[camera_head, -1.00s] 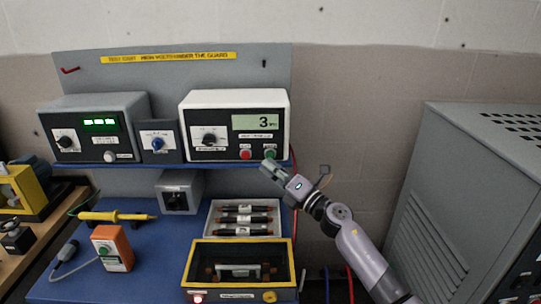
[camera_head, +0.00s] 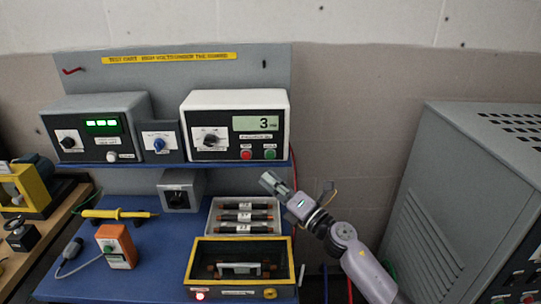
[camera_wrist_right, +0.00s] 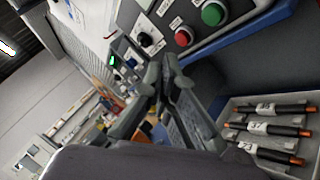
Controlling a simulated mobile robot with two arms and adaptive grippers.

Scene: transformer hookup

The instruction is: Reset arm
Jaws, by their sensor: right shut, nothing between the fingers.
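My right gripper (camera_head: 270,182) is shut and empty. In the head view it hangs in the air below the shelf edge and in front of the white meter unit (camera_head: 235,99), above and right of the tray of fuses. The meter's display reads 3, with a red button (camera_head: 246,154) and a green button (camera_head: 270,153) below it. In the right wrist view the closed fingers (camera_wrist_right: 165,88) point toward the bench, with the red button (camera_wrist_right: 183,37) and green button (camera_wrist_right: 213,14) beyond them. My left gripper is not in view.
A grey tray (camera_head: 213,219) with several dark fuses sits on the blue bench, behind a yellow-rimmed box (camera_head: 241,241). A large grey cabinet (camera_head: 450,190) stands at the right.

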